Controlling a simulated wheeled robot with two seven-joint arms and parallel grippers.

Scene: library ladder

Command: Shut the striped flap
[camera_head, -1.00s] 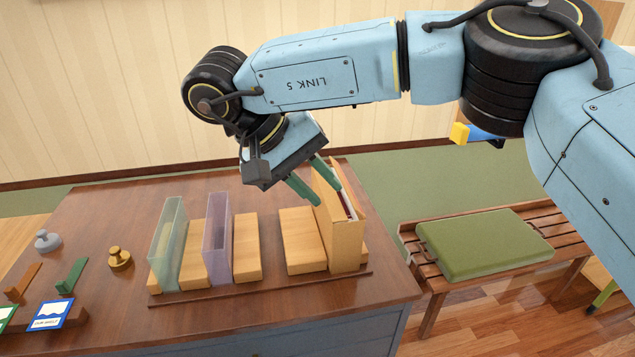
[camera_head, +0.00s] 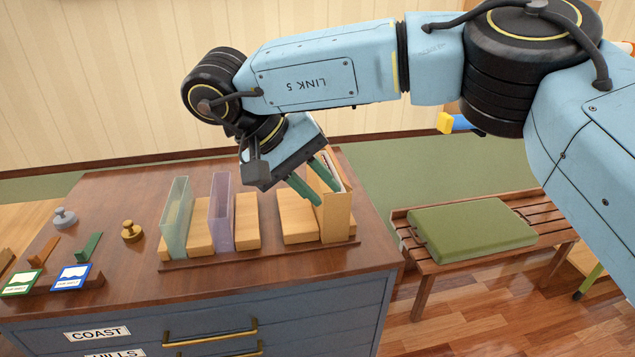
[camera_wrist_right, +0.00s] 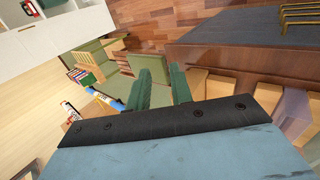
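I see no striped flap in either view. My right gripper (camera_head: 314,182) hangs over the right end of the wooden cabinet top, at the upright tan file box (camera_head: 337,215). Its two green fingers are apart. In the wrist view, floor and bench show in the gap between the fingers (camera_wrist_right: 163,88), and a tan box (camera_wrist_right: 195,82) stands just right of them. Whether a finger touches the box I cannot tell. My left gripper is not in view.
The cabinet (camera_head: 120,207) carries a green divider (camera_head: 176,220), a purple divider (camera_head: 221,212), wooden blocks, two knobbed weights and small cards. Labelled drawers (camera_head: 210,325) face front. A bench with a green cushion (camera_head: 470,232) stands right. A blue-and-yellow object (camera_head: 452,122) is behind.

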